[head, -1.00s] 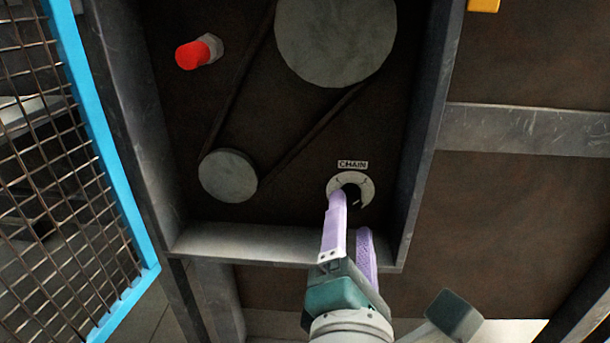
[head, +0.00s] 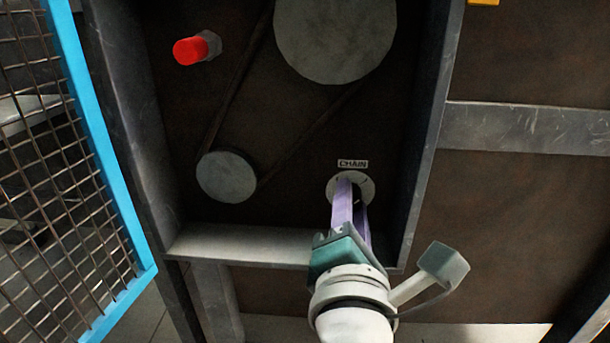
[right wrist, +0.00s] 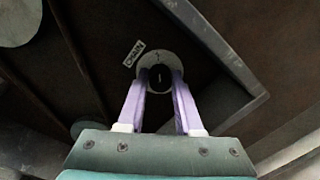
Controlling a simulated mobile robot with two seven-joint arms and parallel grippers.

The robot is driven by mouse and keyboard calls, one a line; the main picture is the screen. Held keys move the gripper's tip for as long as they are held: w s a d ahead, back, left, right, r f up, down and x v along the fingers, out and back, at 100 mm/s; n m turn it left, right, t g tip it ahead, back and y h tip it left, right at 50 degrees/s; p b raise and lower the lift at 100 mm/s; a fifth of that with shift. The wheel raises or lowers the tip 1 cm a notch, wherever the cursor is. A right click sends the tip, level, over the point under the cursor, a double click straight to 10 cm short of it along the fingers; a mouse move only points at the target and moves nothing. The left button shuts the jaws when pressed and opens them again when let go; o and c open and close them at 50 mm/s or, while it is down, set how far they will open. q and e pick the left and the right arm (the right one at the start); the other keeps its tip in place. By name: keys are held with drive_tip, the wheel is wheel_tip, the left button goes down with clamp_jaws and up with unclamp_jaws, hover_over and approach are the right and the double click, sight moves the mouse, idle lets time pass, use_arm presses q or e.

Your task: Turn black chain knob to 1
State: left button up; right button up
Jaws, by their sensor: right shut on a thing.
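The black chain knob (right wrist: 160,73) sits at the centre of a pale round dial plate (head: 365,185) under a white CHAIN label (head: 353,163). In the right wrist view it lies between the two lilac fingers of my right gripper (right wrist: 160,82), with a small light mark on it. My right gripper (head: 350,184) is shut on the knob, reaching up from below. In the head view the fingers hide most of the knob, and I cannot read the dial's numbers. My left gripper is not in view.
The knob is in a recessed panel with a raised metal frame (head: 422,140) close on the right and a ledge (head: 240,245) below. A large disc (head: 335,35), a small disc (head: 227,176) and a red button (head: 190,50) share the panel. A blue-edged mesh door (head: 100,160) stands at left.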

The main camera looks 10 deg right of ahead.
clamp_jaws()
drive_tip(key=n+p, duration=0.1)
drive_tip(key=n, duration=0.2)
drive_tip(key=shift+n, duration=0.4)
drive_tip(key=n, duration=0.4)
drive_tip(key=shift+n+p, duration=0.4)
drive_tip(key=n+p, duration=0.1)
drive_tip(key=n, duration=0.3)
drive_tip(key=shift+n+t, duration=0.3)
drive_tip(key=shift+t, duration=0.1)
drive_tip(key=n, duration=0.5)
drive_tip(key=shift+y+p, duration=0.3)
drive_tip(key=shift+p, duration=0.05)
